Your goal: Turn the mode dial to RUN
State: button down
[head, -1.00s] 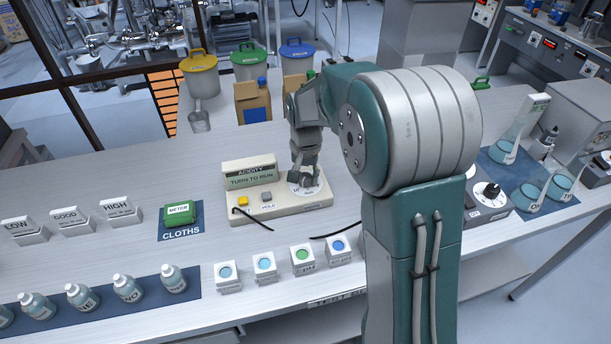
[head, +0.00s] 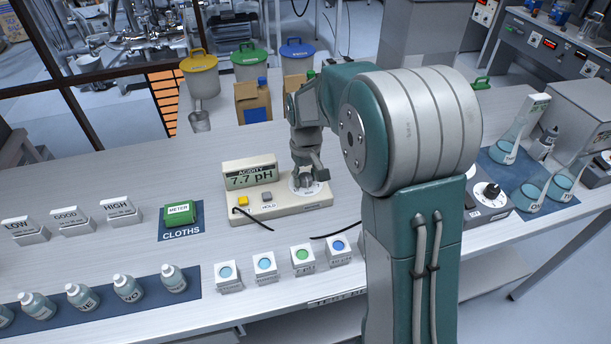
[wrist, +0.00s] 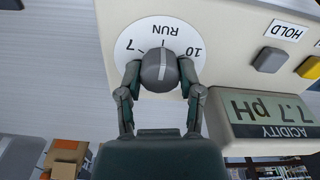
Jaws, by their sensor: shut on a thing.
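The acidity meter (head: 285,207) is a cream box on the bench with a raised display (head: 251,177) that reads 7.7 pH. Its mode dial (wrist: 160,70) is a dark round knob with a pale line, on a white disc (wrist: 131,45) marked 7, RUN and 10. In the wrist view the pale line points at RUN. My gripper (wrist: 159,82) is shut on the dial, one finger on each side. In the head view my gripper (head: 304,181) stands over the disc from above and hides most of the dial.
Yellow and grey HOLD buttons (head: 266,197) sit left of the dial.

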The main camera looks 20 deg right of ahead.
aim_at(304, 175)
jog(key=shift+f, duration=0.1)
dwell(0.3)
jog(key=shift+c, duration=1.3)
grip_release()
jog(key=shift+w, duration=0.1)
notch_tip(304, 175, up, 12)
jog(key=shift+a, duration=0.1)
